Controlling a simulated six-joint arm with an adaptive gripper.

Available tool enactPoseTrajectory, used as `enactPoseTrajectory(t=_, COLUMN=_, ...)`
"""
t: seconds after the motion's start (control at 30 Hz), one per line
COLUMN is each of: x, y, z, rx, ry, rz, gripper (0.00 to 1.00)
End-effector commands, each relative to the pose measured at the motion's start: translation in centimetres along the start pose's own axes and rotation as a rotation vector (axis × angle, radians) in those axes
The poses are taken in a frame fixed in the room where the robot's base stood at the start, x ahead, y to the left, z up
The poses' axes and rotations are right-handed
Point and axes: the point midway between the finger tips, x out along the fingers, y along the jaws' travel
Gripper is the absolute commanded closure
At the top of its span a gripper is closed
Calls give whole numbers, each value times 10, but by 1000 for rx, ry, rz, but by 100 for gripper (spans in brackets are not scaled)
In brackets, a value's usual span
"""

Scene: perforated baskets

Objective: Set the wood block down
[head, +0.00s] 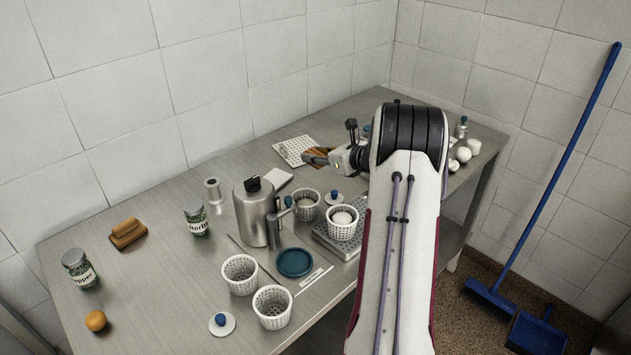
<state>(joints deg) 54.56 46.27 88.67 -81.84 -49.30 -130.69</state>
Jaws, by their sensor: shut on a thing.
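My gripper (324,158) is at the far middle of the metal table, reaching left from my arm. It is shut on a brown wood block (315,151), which shows only partly between and above the fingers. The block is beside the right edge of a white perforated tray (289,153). I cannot tell whether the block touches the table or is held a little above it.
A steel pot (254,212) stands in front of the gripper. Several white perforated baskets (240,274) stand nearer. A brown block-like thing (127,233) and jars (196,218) are at left. White balls (463,154) lie far right. The left table surface is mostly clear.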

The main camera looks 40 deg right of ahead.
Motion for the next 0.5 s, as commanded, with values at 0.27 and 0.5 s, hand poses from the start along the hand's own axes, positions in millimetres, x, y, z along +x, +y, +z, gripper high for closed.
enactPoseTrajectory(t=0.27, x=14, y=0, z=-34, rx=3, ry=3, rz=1, gripper=98)
enactPoseTrajectory(t=0.5, x=21, y=0, z=-51, rx=0, ry=1, rz=0, gripper=98)
